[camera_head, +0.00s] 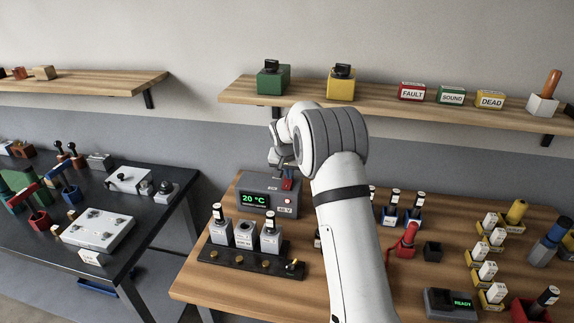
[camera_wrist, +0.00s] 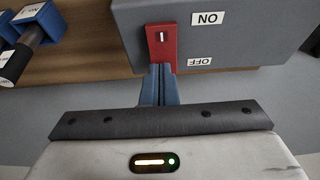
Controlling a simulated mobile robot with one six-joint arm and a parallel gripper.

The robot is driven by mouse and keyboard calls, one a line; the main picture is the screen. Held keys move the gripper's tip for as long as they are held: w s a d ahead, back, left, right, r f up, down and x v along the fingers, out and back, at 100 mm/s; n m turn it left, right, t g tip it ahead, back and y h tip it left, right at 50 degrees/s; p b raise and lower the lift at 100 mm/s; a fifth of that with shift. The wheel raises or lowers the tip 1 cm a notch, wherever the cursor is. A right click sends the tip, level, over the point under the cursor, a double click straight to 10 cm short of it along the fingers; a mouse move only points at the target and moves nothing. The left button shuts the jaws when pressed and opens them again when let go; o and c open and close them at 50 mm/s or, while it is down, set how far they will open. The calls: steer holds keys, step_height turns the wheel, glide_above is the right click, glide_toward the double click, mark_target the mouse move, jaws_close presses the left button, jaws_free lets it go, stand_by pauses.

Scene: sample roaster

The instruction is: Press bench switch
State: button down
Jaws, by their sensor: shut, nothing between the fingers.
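The bench switch (camera_wrist: 162,44) is a red rocker with a white mark, on a grey box. In the head view the red switch (camera_head: 287,184) shows on the grey box with a green "20 °C" display (camera_head: 255,199), on the wooden bench. My gripper (camera_wrist: 160,68) is shut and empty. Its blue fingertips are at the switch's lower end in the wrist view, by the OFF label. I cannot tell whether they touch. In the head view my gripper (camera_head: 286,172) is just above the switch, partly hidden by my arm.
A black rack (camera_head: 225,255) with several grey holders stands in front of the box. A red clamp-like tool (camera_head: 406,240), several small labelled blocks and a READY device (camera_head: 450,304) are to the right. A shelf (camera_head: 385,113) hangs behind. A dark table (camera_head: 140,240) stands left.

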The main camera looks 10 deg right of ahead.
stand_by(0.3)
steer(key=shift+w+d+f+b, duration=0.15)
steer(key=shift+f+b, duration=0.4)
steer(key=shift+b, duration=0.2)
steer(key=shift+r, duration=0.2)
steer(key=shift+f, duration=0.15)
steer(key=shift+s+a+f+b, duration=0.1)
steer(key=shift+s+a+b, duration=0.2)
steer(key=shift+s+b, duration=0.15)
steer(key=shift+s+a, duration=0.1)
steer(key=shift+s, duration=0.3)
